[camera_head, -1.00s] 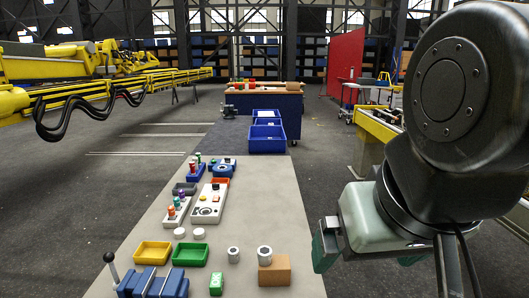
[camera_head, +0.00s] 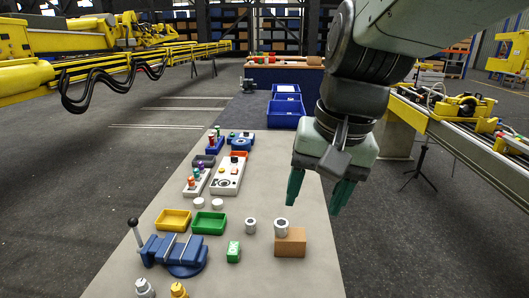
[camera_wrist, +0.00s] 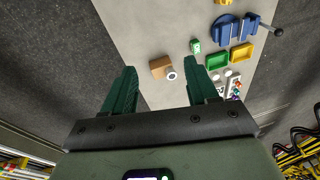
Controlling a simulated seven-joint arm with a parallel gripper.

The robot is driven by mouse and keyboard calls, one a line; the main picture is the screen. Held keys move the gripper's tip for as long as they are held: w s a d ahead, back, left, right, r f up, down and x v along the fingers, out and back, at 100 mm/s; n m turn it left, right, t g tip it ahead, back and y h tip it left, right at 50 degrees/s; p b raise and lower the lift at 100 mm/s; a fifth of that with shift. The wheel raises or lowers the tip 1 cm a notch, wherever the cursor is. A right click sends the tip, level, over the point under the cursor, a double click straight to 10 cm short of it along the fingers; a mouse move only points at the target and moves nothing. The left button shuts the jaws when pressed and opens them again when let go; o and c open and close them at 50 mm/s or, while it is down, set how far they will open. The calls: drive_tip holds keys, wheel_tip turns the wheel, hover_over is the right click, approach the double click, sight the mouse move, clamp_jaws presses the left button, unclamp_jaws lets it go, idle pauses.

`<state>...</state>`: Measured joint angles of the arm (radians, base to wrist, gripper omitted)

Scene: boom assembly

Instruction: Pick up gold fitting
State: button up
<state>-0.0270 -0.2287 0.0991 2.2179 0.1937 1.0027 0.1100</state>
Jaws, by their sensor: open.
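The gold fitting (camera_head: 179,290) stands at the near edge of the table in the head view, cut off by the bottom of the picture. A small yellow piece at the top edge of the wrist view (camera_wrist: 223,2) looks like the same fitting. My gripper (camera_head: 314,207) is open and empty, pointing down high above the right side of the table. It is well to the right of the fitting and farther back. In the wrist view my two green fingers (camera_wrist: 160,68) are spread wide with nothing between them.
A silver fitting (camera_head: 145,288) stands beside the gold one. A blue vise (camera_head: 178,254), yellow bin (camera_head: 172,220), green bin (camera_head: 208,223) and green block (camera_head: 233,251) are close by. A brown block (camera_head: 291,243) with a metal ring (camera_head: 281,227) is below my gripper.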

drive_tip(key=w+a+f+m+g+y, duration=0.2)
drive_tip(key=w+a+f+g, duration=0.25)
drive_tip(key=a+f, duration=0.3)
drive_tip(key=w+a+f+m+g+y, duration=0.1)
drive_tip(key=w+a+f+g+y, duration=0.2)
drive_tip(key=w+a+f, duration=0.5)
drive_tip(key=a+f+m+g+y, duration=0.35)
drive_tip(key=a+f, duration=0.25)
drive_tip(key=f, duration=0.6)
drive_tip(key=m+y, duration=0.5)
approach(172, 288)
drive_tip(key=shift+r+n+x, duration=0.1)
drive_tip(key=shift+n+x, duration=0.05)
drive_tip(key=shift+x, duration=0.45)
drive_tip(key=shift+r+n+x, duration=0.1)
drive_tip(key=shift+r+x, duration=0.05)
drive_tip(key=shift+x, duration=0.4)
drive_tip(key=shift+s+a+f, duration=0.1)
drive_tip(key=shift+s+f, duration=0.05)
drive_tip(key=shift+f, duration=0.05)
drive_tip(key=shift+s+a, duration=0.2)
drive_tip(key=shift+a, duration=0.1)
drive_tip(key=x, duration=0.6)
drive_tip(key=shift+s+a+f, duration=0.1)
drive_tip(key=shift+a, duration=0.25)
drive_tip(key=shift+c, duration=0.4)
